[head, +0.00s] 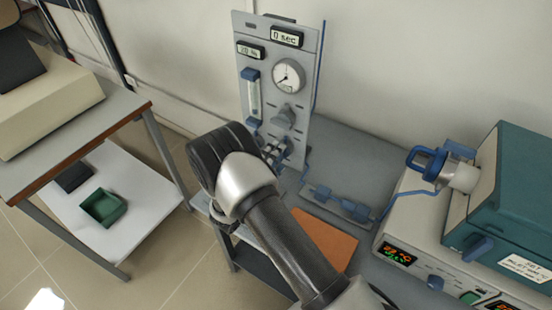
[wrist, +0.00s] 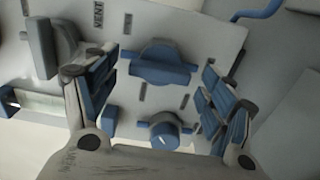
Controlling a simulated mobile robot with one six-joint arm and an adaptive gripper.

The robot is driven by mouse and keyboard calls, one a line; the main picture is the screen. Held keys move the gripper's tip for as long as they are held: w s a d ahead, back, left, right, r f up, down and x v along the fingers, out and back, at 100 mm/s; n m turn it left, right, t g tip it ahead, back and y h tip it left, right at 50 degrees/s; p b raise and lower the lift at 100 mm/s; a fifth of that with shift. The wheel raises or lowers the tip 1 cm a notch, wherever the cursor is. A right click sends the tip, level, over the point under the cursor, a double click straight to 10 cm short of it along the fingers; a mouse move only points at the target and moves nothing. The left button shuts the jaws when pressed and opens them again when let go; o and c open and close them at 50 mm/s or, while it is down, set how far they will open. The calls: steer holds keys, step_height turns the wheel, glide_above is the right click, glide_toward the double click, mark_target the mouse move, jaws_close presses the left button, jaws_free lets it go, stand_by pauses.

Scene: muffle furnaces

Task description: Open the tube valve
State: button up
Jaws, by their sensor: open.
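The grey gas panel (head: 244,62) stands upright at the back, with dials and valve knobs on its face. In the wrist view a blue bar-shaped valve handle (wrist: 160,65) sits between the fingers of my gripper (wrist: 160,88), apart from both. A smaller round blue knob (wrist: 164,131) is below it, close to the gripper body. I cannot tell from labels which one is the tube valve; "VENT" is legible near the left finger. My gripper (head: 272,148) is open and empty at the lower part of the panel, partly hidden by my wrist in the head view.
A large grey knob (wrist: 50,48) is just left of the left finger. A flowmeter (head: 253,94) and a round gauge (head: 288,75) are on the panel. A furnace (head: 513,205) with a blue-handled tube fitting (head: 425,160) stands right. An orange mat (head: 325,238) lies on the bench.

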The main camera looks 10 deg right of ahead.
steer(key=v, duration=1.2)
steer(key=shift+r, duration=0.15)
stand_by(0.5)
